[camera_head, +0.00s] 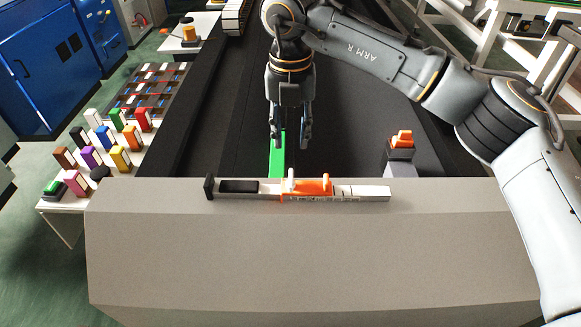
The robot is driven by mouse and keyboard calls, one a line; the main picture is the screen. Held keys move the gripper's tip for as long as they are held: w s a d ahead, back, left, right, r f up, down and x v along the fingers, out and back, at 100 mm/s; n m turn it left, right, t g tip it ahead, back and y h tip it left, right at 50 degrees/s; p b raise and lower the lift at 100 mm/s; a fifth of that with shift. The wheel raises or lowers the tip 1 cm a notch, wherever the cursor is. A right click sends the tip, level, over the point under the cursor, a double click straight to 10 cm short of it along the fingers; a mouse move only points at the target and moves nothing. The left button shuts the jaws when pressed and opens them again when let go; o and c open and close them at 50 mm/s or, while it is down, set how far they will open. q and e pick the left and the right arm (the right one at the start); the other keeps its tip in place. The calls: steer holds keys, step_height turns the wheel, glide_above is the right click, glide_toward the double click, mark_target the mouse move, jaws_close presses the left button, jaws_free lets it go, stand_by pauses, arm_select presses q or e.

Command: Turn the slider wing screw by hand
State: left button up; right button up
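An orange slider (311,187) sits on a pale, marked rail (362,192) along the far edge of the grey surface. Small white upright parts show on the slider; I cannot tell for sure which is the wing screw. My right gripper (290,143) points down beyond the rail, above the dark channel. Its two fingers are apart, with nothing clearly held between them. It appears apart from the slider. A green strip (277,162) shows below its left finger. My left gripper is not in view.
The rail has a black end piece (209,187) and a black block (239,186) at left. Several coloured blocks stand on a white table (66,204) at left. The front of the grey surface (300,255) is clear.

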mark_target(291, 176)
step_height(291, 176, down, 11)
steer(key=p, duration=0.2)
steer(key=shift+r+p, duration=0.1)
steer(key=shift+p, duration=0.25)
